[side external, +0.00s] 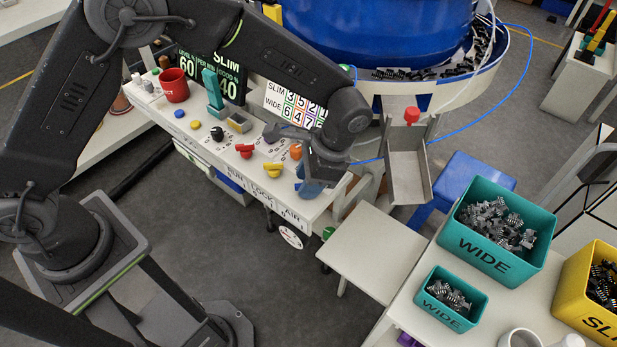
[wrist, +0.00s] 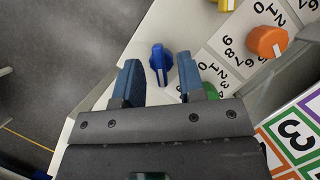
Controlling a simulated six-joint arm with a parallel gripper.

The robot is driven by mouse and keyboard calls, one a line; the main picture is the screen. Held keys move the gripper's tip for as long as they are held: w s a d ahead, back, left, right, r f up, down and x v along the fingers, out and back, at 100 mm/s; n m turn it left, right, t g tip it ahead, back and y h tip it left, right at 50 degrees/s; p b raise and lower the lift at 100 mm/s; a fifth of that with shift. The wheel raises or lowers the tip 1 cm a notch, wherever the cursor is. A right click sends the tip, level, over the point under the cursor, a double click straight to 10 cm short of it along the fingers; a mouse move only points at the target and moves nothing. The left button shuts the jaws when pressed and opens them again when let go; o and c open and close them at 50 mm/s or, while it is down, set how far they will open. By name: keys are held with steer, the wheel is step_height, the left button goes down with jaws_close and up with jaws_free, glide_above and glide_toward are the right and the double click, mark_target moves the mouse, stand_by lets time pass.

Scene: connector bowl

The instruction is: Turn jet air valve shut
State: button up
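A blue valve knob (wrist: 160,64) with a raised grip bar sits on the white panel, near its edge, in the wrist view. My gripper (wrist: 159,68) is open, with one blue-padded finger on each side of the knob. Gaps show between the knob and both fingers. I cannot tell whether the fingertips are down level with it. In the side view my gripper (side external: 308,182) is low over the right end of the white control panel (side external: 318,208), near the AIR label. It largely hides the knob there.
An orange dial (wrist: 267,42) with printed numbers is close to the right finger. Red and yellow knobs (side external: 273,170) sit left of my gripper in the side view. A number card (side external: 291,104) stands behind. A metal chute (side external: 408,165) and bins of connectors are to the right.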

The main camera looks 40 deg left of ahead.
steer(key=shift+r, duration=0.15)
steer(key=v, duration=1.3)
steer(key=shift+d+r, duration=0.2)
steer(key=shift+w, duration=0.15)
